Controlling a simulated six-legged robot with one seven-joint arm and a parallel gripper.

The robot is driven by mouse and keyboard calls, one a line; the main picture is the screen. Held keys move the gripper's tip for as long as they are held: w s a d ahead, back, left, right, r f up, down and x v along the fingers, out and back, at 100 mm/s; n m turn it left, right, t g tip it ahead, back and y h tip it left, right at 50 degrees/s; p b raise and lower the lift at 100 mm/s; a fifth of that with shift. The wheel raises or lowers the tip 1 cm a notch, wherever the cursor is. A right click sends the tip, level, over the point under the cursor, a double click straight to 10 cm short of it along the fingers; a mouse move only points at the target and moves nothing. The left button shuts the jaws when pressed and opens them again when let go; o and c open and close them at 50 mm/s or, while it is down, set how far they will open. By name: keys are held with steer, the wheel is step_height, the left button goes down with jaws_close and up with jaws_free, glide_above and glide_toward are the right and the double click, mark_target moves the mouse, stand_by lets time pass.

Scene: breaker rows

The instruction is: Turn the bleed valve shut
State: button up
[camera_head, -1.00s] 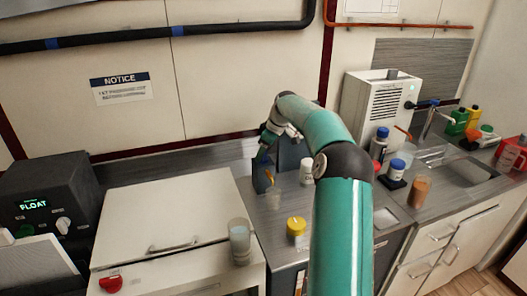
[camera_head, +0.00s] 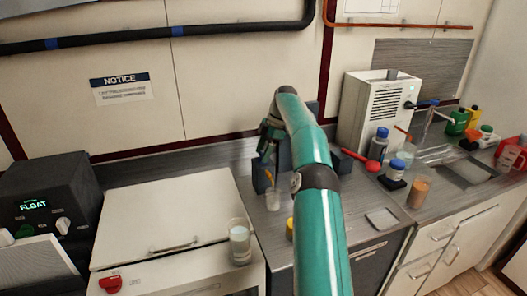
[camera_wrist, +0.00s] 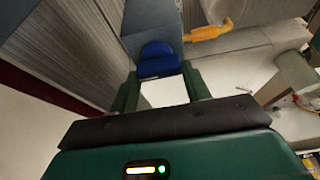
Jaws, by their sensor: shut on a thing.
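A blue rounded knob (camera_wrist: 158,60), which I take to be the bleed valve's, is on the end of a grey block (camera_wrist: 152,18) in the wrist view. My gripper (camera_wrist: 161,84) is shut on it, with one green finger at each side. An orange lever-like piece (camera_wrist: 210,31) sticks out to the right of the block. In the head view, my gripper (camera_head: 266,155) is at a dark blue-grey stand (camera_head: 258,178) at the back of the counter. My arm covers part of the stand, and the knob cannot be made out there.
A clear cup (camera_head: 273,200) stands close below my gripper. A yellow-lidded jar (camera_head: 289,228) is mostly behind my arm. A milky beaker (camera_head: 239,240) is on the white cabinet. A red spoon-like tool (camera_head: 371,165), bottles and a sink (camera_head: 465,173) are to the right.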

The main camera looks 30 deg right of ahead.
stand_by(0.5)
steer(key=o, duration=1)
steer(key=shift+w+r, duration=0.1)
steer(key=shift+r, duration=1.2)
steer(key=shift+s+a+r, duration=0.1)
steer(key=shift+s+r, duration=0.2)
steer(key=shift+r, duration=0.2)
steer(key=shift+s+a+r, duration=0.1)
steer(key=shift+s+r, duration=0.15)
steer(key=shift+r, duration=0.2)
steer(key=s+a+r, duration=0.5)
steer(key=s+r, duration=0.3)
steer(key=s, duration=0.3)
steer(key=shift+s+a+r, duration=0.25)
steer(key=shift+s+a, duration=0.1)
